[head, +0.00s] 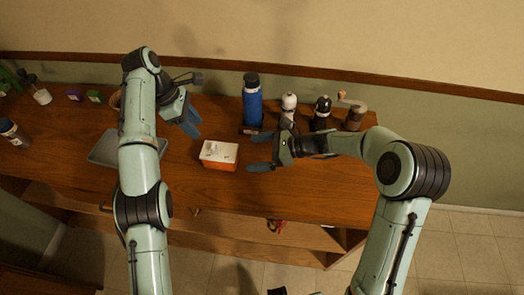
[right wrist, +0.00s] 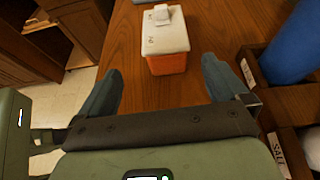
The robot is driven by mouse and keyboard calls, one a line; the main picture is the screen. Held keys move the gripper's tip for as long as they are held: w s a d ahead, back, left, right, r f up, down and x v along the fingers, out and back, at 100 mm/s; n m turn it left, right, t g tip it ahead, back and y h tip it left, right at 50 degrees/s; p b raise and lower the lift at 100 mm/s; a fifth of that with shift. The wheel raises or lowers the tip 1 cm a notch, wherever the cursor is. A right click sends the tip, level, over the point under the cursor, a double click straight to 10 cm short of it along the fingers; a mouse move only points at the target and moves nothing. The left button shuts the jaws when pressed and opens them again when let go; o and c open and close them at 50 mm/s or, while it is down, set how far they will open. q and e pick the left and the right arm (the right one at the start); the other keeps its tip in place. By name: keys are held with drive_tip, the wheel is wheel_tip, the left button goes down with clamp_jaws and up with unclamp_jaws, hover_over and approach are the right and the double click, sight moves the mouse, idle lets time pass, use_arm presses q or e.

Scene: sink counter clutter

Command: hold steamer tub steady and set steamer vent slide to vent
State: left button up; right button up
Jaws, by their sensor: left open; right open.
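The steamer tub (head: 220,164) is a small orange box with a white lid, standing on the wooden counter between my two grippers. Its lid carries a small raised white piece, seemingly the vent slide (right wrist: 162,13), and small dark marks; the slide's setting is too small to read. My left gripper (head: 190,122) is open and empty, above the counter to the upper left of the tub. My right gripper (head: 260,153) is open to the right of the tub, fingers pointing at it. In the right wrist view the tub (right wrist: 167,63) stands ahead, beyond the open fingers, not touched.
A blue bottle (head: 252,103), a white-topped mill (head: 289,105), a dark mill (head: 322,112) and a grinder (head: 354,113) stand behind at the right. A grey tray (head: 103,150) lies left, partly behind my left arm. The counter in front of the tub is clear.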

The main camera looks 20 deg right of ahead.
sight(224, 157)
drive_tip(key=shift+w+d+f, duration=0.1)
drive_tip(key=shift+d+f, duration=0.2)
drive_tip(key=shift+d, duration=0.15)
drive_tip(key=shift+a+f+m, duration=0.1)
drive_tip(key=shift+f+m, duration=0.05)
drive_tip(key=shift+m, duration=0.15)
drive_tip(key=x, duration=1.3)
drive_tip(key=shift+w, duration=0.2)
